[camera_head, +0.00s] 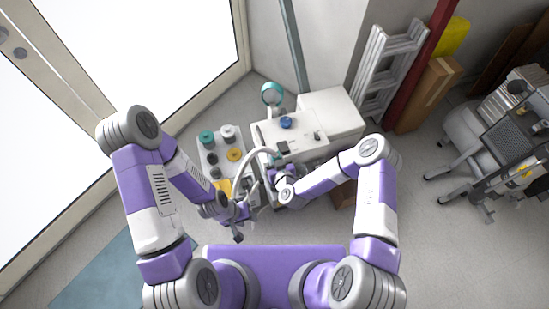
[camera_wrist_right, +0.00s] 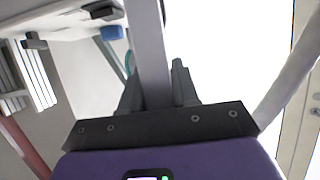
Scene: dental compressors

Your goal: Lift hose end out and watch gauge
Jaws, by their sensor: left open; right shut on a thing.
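A pale grey hose (camera_head: 262,153) arches beside the white machine (camera_head: 275,130). My right gripper (camera_head: 275,178) is at the front of this machine, partly hidden by its own wrist. In the right wrist view, my right gripper (camera_wrist_right: 156,88) is shut on a grey length of the hose (camera_wrist_right: 148,45), which runs up out of the frame. The hose end cannot be made out. A round teal-rimmed thing (camera_head: 272,93), possibly the gauge, stands at the machine's back; its face is too small to read. My left gripper (camera_head: 239,226) is open and appears empty, left of and nearer than the right one.
A light tray (camera_head: 207,148) left of the machine holds teal, grey and yellow round parts. A blue knob (camera_head: 286,122) sits on the machine's top. A ladder (camera_head: 385,65) and cardboard (camera_head: 428,95) stand behind right. Another machine (camera_head: 500,135) stands far right. Floor right of my right arm is clear.

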